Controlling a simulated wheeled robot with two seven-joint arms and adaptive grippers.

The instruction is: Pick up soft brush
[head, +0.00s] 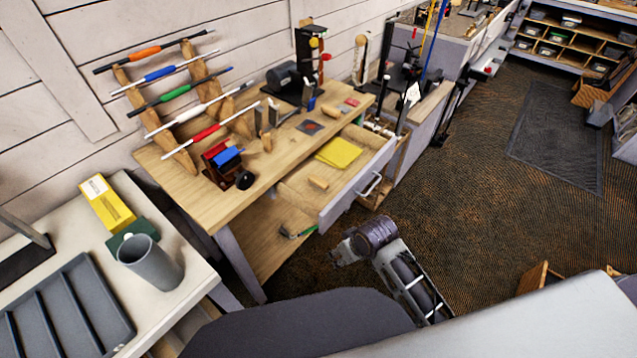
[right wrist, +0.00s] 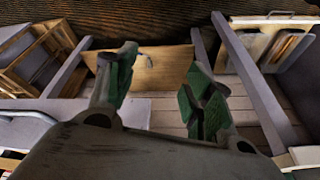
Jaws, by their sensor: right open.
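I cannot clearly pick out the soft brush. A small green-handled tool with a greyish end (head: 297,232) lies on the low wooden shelf (head: 262,248) under the workbench; it may be a brush, but it is too small to tell. A small wooden piece (head: 318,183) lies in the open drawer (head: 345,187), also unclear. My right gripper (head: 340,254) is low in front of the bench, to the right of the green-handled tool and apart from it. In the right wrist view its green-padded fingers (right wrist: 163,72) stand apart with nothing between them. My left gripper is not in view.
The drawer holds a yellow cloth (head: 339,153) and juts out above the shelf. The bench top (head: 190,208) carries a rack of coloured clubs or shafts (head: 183,92) and a red vise (head: 222,160). A grey cup (head: 150,262) stands on the left table. The carpet at right is open.

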